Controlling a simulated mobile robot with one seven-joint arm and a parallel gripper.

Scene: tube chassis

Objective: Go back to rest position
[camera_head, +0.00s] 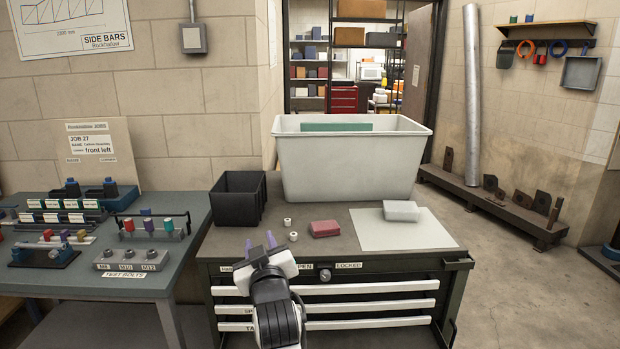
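My gripper (260,243) is at the lower middle of the view, over the front left part of the dark workbench cabinet top (365,258). Its two purple-grey fingertips point away from me and stand apart, with nothing visible between them. My white and black arm reaches up to it from the bottom edge, in front of the drawers. Two small white ring-like pieces (291,230) lie just beyond and to the right of the gripper, apart from it.
A black bin (238,205) and a large grey tub (345,168) stand at the back of the cabinet. A table with fixtures (138,284) stands left. Floor is clear at right.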

